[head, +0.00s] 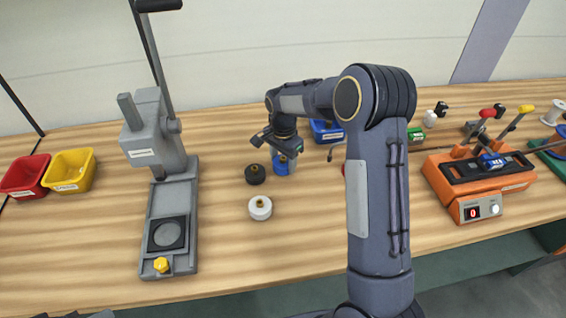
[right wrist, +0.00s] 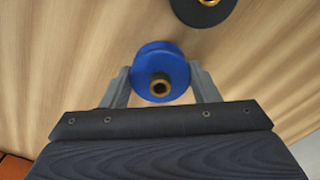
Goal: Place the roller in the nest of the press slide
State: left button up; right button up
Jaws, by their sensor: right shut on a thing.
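The blue roller (head: 280,168) has a brass hub and is on or just above the wooden table; I cannot tell which. It also shows in the right wrist view (right wrist: 160,66). My right gripper (head: 283,156) is over it from above, and its fingers are shut on the roller's two sides. The grey press (head: 156,140) stands at the left. The nest looks empty. My left gripper is not in view.
A black roller (head: 255,174) and a white roller (head: 260,207) stand close to the blue one. Red (head: 25,178) and yellow (head: 69,172) bins are left of the press. An orange device (head: 468,207) is at the right. The table between rollers and press is clear.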

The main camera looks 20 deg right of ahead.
jog(key=shift+f, duration=0.85)
jog(key=shift+f, duration=0.2)
jog(key=o, duration=1.4)
